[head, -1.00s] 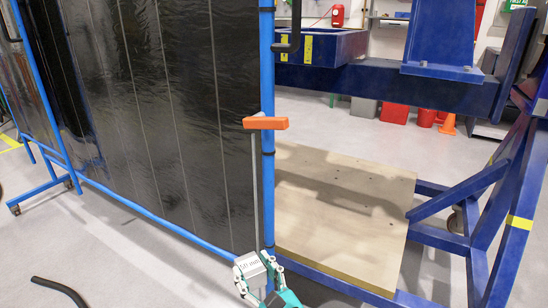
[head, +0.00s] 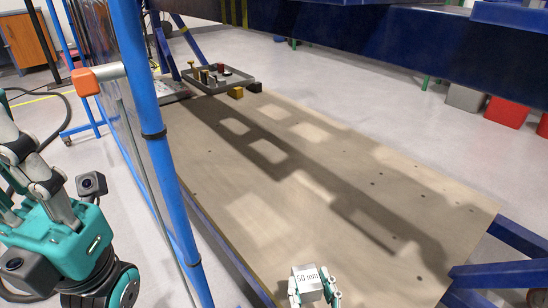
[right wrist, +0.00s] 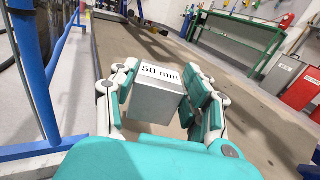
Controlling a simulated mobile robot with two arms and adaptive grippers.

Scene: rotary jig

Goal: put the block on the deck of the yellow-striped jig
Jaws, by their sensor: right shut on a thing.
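The block is a silver-grey cube marked "50 mm" (head: 306,280). My right gripper (head: 314,292) is shut on it, at the bottom of the head view. In the right wrist view the block (right wrist: 155,103) sits between both fingers, label upward. The deck is a long tan wooden board (head: 330,175) on a blue frame. In the head view the block overlaps the deck's near end; its height over it is unclear. Yellow-and-black stripes (head: 235,12) mark the blue beam at the top. My left gripper (head: 18,160) is at the left edge, partly cut off.
A blue upright post (head: 158,150) with an orange-ended handle (head: 86,82) stands left of the deck. A grey tray (head: 218,78) with small parts and a yellowish block (head: 236,92) are at the far end. A blue beam (head: 380,45) spans above. Mid-deck is clear.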

